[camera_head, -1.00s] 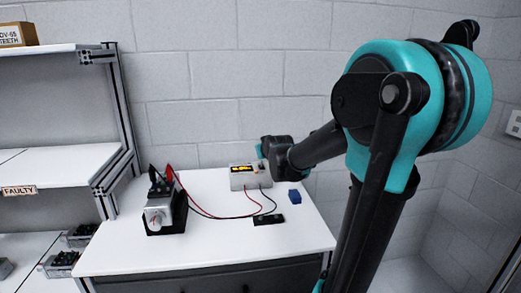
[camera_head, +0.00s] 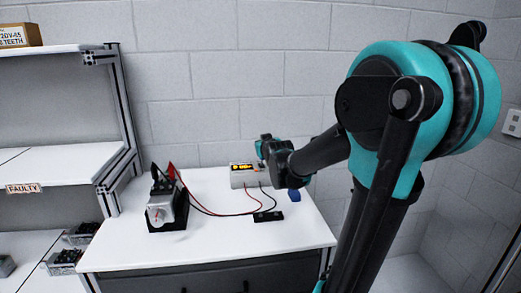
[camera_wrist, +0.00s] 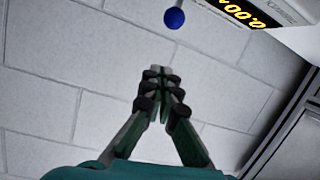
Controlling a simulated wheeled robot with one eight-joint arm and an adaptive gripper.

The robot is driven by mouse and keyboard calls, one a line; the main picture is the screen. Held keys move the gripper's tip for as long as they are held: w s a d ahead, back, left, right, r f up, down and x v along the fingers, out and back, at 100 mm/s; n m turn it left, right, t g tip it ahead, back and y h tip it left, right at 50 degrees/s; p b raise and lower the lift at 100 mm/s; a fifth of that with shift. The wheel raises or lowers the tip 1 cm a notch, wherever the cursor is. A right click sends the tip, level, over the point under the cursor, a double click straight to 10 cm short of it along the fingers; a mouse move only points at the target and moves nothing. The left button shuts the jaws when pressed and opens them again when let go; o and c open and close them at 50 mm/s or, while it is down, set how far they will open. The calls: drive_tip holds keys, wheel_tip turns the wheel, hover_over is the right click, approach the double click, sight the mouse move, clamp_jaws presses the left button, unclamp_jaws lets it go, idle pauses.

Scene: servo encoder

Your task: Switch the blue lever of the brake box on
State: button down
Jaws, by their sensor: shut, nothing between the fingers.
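The brake box (camera_head: 242,182) is a pale box with a lit yellow display, standing at the back of the white table. Its corner and display also show at the top right of the wrist view (camera_wrist: 290,8). The lever's round blue knob (camera_wrist: 174,18) sits on a thin stem beside the box, at the top of the wrist view. My gripper (camera_wrist: 160,73) is shut and empty, its fingertips below the knob in that picture and apart from it. In the head view my wrist hides the box's right end, and I cannot make out the lever there.
Shelves stand at left; the wall is behind.

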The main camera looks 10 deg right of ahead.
drive_tip(key=v, duration=0.8)
drive_tip(key=shift+f, duration=0.3)
